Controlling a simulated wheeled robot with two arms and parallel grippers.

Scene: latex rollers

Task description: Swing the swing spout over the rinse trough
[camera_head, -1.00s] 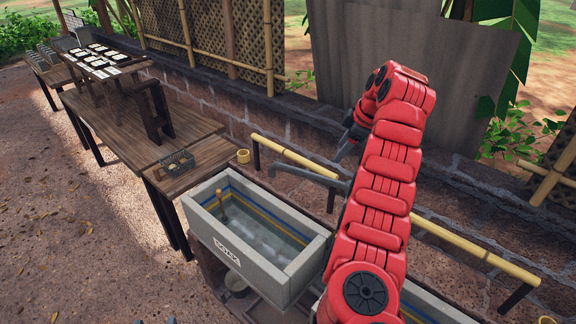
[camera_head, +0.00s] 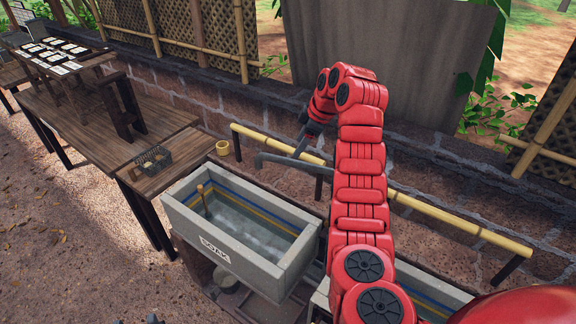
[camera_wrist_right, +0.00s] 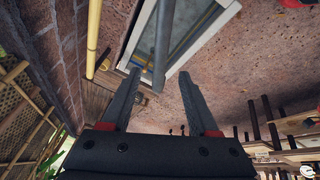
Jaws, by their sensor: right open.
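The grey swing spout (camera_head: 282,162) reaches left from behind my right arm, its tip near the back edge of the trough marked SOAK (camera_head: 225,253). In the right wrist view the spout (camera_wrist_right: 163,45) runs down between the finger lines of my right gripper (camera_wrist_right: 157,78). The gripper is open; no finger clearly presses on the spout. A second trough (camera_head: 430,297), taken as the rinse trough, is mostly hidden by my right arm. Dark tips at the bottom edge may be my left gripper (camera_head: 153,319).
A bamboo rail (camera_head: 445,226) runs behind the troughs, close to the spout, before a stone wall (camera_head: 215,95). A wooden table (camera_head: 130,135) with a small wire basket (camera_head: 153,160) and a yellow cup (camera_head: 223,148) stands left. A wooden stick (camera_head: 203,197) stands in the SOAK trough.

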